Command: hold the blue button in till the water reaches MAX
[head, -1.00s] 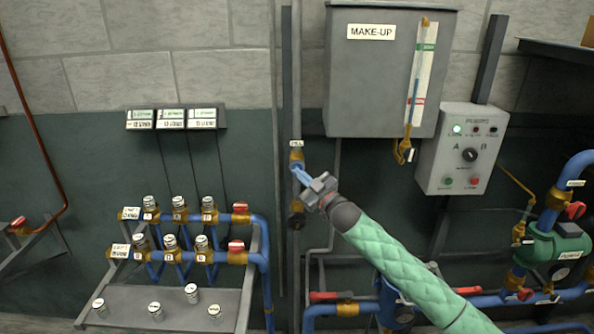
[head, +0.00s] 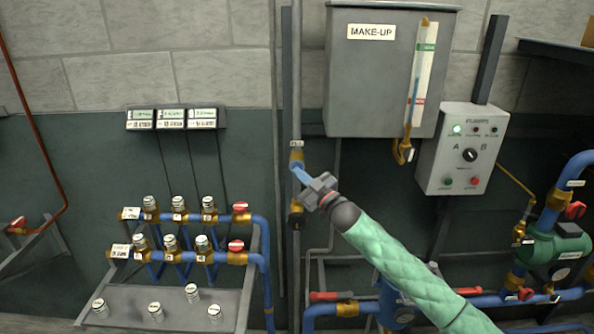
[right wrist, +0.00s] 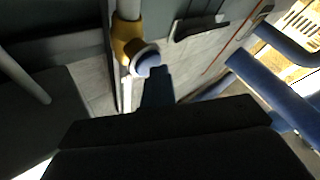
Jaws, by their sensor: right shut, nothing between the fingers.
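The blue button (right wrist: 148,64) sits on a brass fitting (head: 296,155) on the vertical grey pipe, under a small label. My right gripper (head: 300,173) is shut and empty, its blue fingertips at the front of this fitting. In the right wrist view the finger (right wrist: 157,88) ends right at the button's edge; I cannot tell whether it presses it. The MAKE-UP tank (head: 375,85) carries a slanted sight tube (head: 415,82) with a green mark (head: 427,47) high and a red mark low. Blue shows in the tube between these marks; its exact top is unclear. My left gripper is out of view.
A pump control box (head: 462,150) with a lit green lamp hangs right of the tank. A valve manifold (head: 185,240) with several silver caps stands at the lower left. Blue pipes and a green pump (head: 556,245) fill the lower right.

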